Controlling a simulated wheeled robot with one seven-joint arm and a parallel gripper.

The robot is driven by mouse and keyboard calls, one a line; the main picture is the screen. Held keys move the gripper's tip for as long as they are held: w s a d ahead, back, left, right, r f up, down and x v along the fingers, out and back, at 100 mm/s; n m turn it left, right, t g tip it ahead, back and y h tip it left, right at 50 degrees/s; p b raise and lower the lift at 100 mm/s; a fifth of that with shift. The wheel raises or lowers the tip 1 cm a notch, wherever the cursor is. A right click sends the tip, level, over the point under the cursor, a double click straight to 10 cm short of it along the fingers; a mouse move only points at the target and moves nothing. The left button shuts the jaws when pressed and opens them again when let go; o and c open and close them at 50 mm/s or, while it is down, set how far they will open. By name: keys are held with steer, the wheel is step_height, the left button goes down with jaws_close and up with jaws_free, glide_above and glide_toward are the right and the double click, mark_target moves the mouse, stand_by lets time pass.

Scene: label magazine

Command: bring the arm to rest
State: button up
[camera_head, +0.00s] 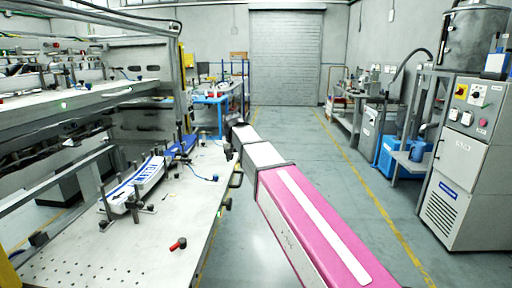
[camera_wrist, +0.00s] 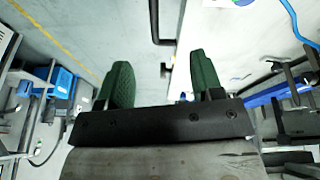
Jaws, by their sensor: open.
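My gripper (camera_wrist: 158,85) shows in the wrist view with its two green fingers apart and nothing between them. Past the fingers I see grey floor and the edge of a white table with a dark handle. In the head view my arm, pink with a white stripe, reaches forward from the lower right, over the floor beside the table. Its far end is near the table's right edge; the fingers cannot be made out there.
The perforated table (camera_head: 150,237) on the left bears a label magazine (camera_head: 138,187) between upright posts and a red-tipped part (camera_head: 178,244). A grey control cabinet (camera_head: 466,165) stands right. The floor aisle (camera_head: 310,140) to the shutter door (camera_head: 285,60) is clear.

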steer(key=s+d+f+g, duration=0.1)
steer(key=s+d+f, duration=0.3)
steer(key=d+f, duration=0.5)
steer(key=s+d+f+g, duration=0.1)
steer(key=s+d+f, duration=0.3)
steer(key=d+f, duration=0.55)
steer(key=s+d+f, duration=0.4)
steer(key=s+f, duration=0.2)
steer(key=f, duration=0.1)
steer(key=s+d+f+m+g, duration=0.1)
steer(key=s+d+f, duration=0.4)
steer(key=s+f, duration=0.2)
steer(key=shift+s+g, duration=0.15)
steer(key=shift+g, duration=0.15)
steer(key=shift+f, duration=0.1)
